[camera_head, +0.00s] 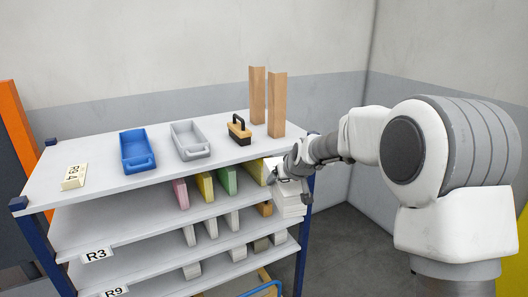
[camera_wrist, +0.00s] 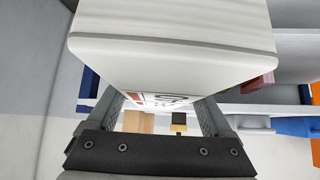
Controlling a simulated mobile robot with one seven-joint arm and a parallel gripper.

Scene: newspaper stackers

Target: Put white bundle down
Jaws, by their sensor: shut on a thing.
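The white bundle (camera_head: 289,199) hangs from my gripper (camera_head: 279,174) in front of the right end of the shelving rack, near its right post. In the wrist view the white bundle (camera_wrist: 172,45) fills the upper middle, with some print on the face near the jaws. My gripper (camera_wrist: 165,112) also shows there, with one finger on each side of the bundle, shut on it. Whether the bundle touches a shelf behind it cannot be told.
The rack's top shelf (camera_head: 105,155) carries a blue bin (camera_head: 137,150), a grey bin (camera_head: 189,141), a black-and-tan brush (camera_head: 239,129) and two wooden blocks (camera_head: 277,104). Lower shelves hold a pink bundle (camera_head: 181,193), a yellow bundle (camera_head: 205,186), a green bundle (camera_head: 227,180) and several white ones. Floor is clear at right.

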